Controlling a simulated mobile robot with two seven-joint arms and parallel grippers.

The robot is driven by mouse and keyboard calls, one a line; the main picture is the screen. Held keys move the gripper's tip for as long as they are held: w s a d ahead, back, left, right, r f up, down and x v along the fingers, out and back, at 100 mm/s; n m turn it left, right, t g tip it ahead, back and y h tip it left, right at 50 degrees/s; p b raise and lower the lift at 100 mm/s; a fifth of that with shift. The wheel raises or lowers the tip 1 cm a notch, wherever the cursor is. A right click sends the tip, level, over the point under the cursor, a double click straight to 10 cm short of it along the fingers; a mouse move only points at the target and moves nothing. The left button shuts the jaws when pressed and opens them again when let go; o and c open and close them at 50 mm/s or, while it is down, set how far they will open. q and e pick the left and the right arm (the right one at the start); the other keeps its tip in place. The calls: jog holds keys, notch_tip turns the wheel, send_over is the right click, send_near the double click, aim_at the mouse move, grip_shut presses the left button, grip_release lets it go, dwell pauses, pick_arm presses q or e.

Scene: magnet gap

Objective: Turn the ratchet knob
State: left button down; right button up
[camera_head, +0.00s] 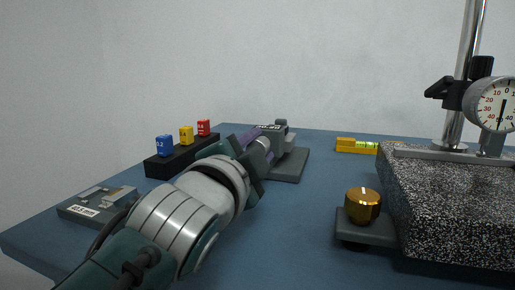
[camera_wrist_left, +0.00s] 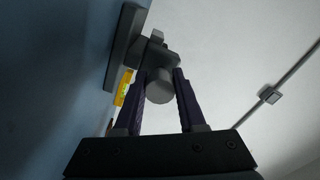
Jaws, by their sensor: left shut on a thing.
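The ratchet knob (camera_wrist_left: 159,87) is a short grey cylinder at the end of a grey micrometer-like instrument (camera_head: 279,126). In the left wrist view it sits between the two purple fingers of my left gripper (camera_wrist_left: 160,76), which is shut on it. In the head view my left gripper (camera_head: 249,141) reaches the near end of the instrument, and my own wrist hides part of it. The instrument stands on a flat grey base (camera_head: 289,166). My right gripper is not in view.
A black rack (camera_head: 169,165) with blue, yellow and red blocks and a grey "40.5 mm" block (camera_head: 80,210) stand left of my arm. A brass knob (camera_head: 362,206), a speckled granite plate (camera_head: 450,205) with dial gauge (camera_head: 495,104), and a yellow level (camera_head: 357,146) stand right.

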pick_arm(q)
jog(key=c, duration=0.9)
grip_release()
jog(key=shift+f, duration=0.25)
jog(key=o, duration=0.4)
jog(key=shift+w+r, duration=0.15)
jog(key=shift+r, duration=0.05)
jog(key=shift+s+r, duration=0.1)
jog(key=shift+s, duration=0.15)
jog(key=p+v, duration=0.4)
jog(key=v, duration=0.5)
jog(key=shift+s+a, duration=0.1)
jog(key=shift+s, duration=0.15)
